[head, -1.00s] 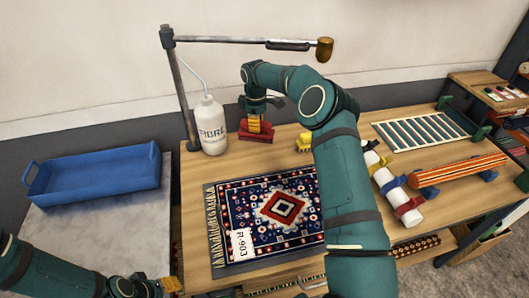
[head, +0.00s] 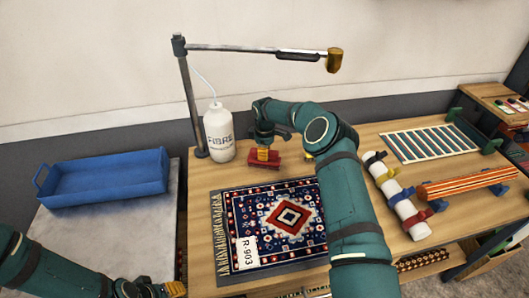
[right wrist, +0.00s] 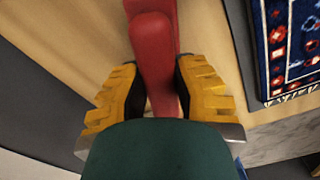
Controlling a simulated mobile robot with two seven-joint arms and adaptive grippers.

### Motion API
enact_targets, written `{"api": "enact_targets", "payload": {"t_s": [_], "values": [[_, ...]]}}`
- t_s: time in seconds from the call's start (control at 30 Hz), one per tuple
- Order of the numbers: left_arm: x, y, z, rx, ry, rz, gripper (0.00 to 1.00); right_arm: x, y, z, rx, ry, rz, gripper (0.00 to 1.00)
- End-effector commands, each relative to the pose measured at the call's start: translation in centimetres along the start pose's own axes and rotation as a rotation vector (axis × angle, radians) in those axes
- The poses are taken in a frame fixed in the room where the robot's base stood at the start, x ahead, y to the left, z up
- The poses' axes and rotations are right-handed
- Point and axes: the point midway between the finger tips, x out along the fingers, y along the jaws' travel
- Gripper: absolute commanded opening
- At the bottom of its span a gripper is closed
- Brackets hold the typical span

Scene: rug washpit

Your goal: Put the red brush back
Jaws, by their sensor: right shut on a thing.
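The red brush (head: 266,164) is just behind the rug's back edge and right of the white bottle in the head view. My right gripper (head: 263,154), with yellow fingers, is shut on it from above. In the right wrist view the red brush (right wrist: 156,50) runs lengthwise between the two yellow fingers (right wrist: 163,95). I cannot tell whether its underside touches the table. My left gripper (head: 174,289) shows only in part at the bottom left, away from the brush, and its opening cannot be made out.
The patterned rug (head: 290,250) lies on the wooden table (head: 205,185). The white bottle (head: 219,140) stands by a lamp post (head: 190,100). A yellow thing (head: 309,156) is mostly hidden by my right arm. A blue tray (head: 105,180) is left; a strapped white roll (head: 403,212) lies right.

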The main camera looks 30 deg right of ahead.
Motion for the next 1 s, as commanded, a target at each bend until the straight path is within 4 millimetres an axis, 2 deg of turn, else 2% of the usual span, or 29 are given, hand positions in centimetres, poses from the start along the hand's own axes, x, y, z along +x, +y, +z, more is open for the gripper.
{"api": "enact_targets", "payload": {"t_s": [0.27,0.3,0.33,0.77,0.87,1.0], "values": [[0.5,-0.2,0.1,0.000,0.000,-0.001,0.47,0.3,0.0,0.0,0.000,0.000,0.001,0.00],[0.4,-0.1,0.1,0.000,0.000,-0.001,0.47,0.3,0.0,0.0,0.000,-0.001,0.000,0.41],[0.4,-0.1,0.1,0.000,0.000,-0.001,0.47,0.3,0.0,0.0,0.000,-0.001,0.000,0.51],[-0.2,0.1,0.0,0.000,0.000,0.000,0.47,-0.3,0.0,0.0,0.000,0.000,0.000,0.51],[0.0,0.0,0.0,0.000,0.000,0.000,0.47,-1.6,0.1,0.0,0.000,0.001,0.005,0.51],[0.1,0.0,0.0,0.000,0.000,0.000,0.47,-4.5,0.1,0.0,-0.001,0.000,0.006,0.51]]}}
